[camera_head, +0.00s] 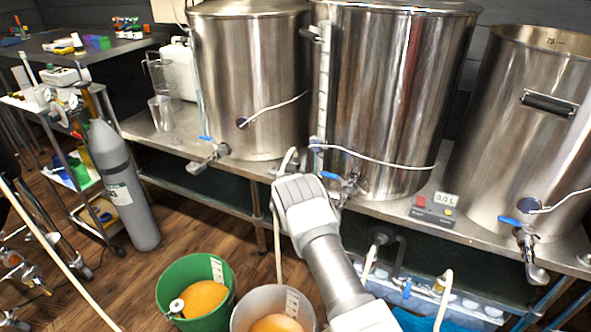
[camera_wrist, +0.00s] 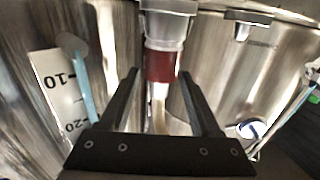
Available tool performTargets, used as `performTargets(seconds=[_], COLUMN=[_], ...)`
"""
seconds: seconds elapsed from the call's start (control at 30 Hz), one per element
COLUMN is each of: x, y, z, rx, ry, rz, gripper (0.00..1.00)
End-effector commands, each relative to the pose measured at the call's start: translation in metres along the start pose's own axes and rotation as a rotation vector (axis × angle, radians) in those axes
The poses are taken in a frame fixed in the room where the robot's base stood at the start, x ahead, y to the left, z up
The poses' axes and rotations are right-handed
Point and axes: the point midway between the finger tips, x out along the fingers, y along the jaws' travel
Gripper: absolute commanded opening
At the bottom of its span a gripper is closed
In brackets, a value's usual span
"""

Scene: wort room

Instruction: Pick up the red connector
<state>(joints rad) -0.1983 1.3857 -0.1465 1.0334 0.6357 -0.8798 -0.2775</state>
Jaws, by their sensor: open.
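The red connector (camera_wrist: 160,66) shows in the wrist view as a dark red sleeve under a metal fitting (camera_wrist: 168,30), with a pale hose (camera_wrist: 159,105) running down from it. My gripper (camera_wrist: 158,76) is open, with one black finger on each side of the connector and hose in the picture. I cannot tell how deep the connector lies between the fingers, and I see no contact. In the head view my arm's end is in front of the steel bench between two kettles. The connector and my fingertips are hidden there.
Large steel kettles (camera_head: 395,90) with blue-handled valves (camera_head: 212,148) stand on the bench. A green bucket (camera_head: 222,305) and a pale bucket (camera_head: 250,322) stand on the floor below. A grey gas cylinder (camera_head: 125,195) is at left. A small display box (camera_head: 434,208) sits on the bench.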

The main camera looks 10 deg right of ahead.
Motion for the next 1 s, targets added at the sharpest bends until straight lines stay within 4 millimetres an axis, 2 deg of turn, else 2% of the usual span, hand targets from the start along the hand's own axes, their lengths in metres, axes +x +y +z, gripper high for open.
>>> performTargets(seconds=[0.1, 0.13, 0.47, 1.0], x=[-0.0001, -0.0002, -0.0003, 0.0], y=[0.0001, 0.0001, 0.0001, -0.0001], z=[-0.0002, -0.0002, -0.0002, -0.0052], rx=[0.0, 0.0, 0.0, 0.001], ry=[0.0, 0.0, 0.0, 0.002], rz=[0.0, 0.0, 0.0, 0.0], gripper=[0.64, 0.6, 0.01, 0.0])
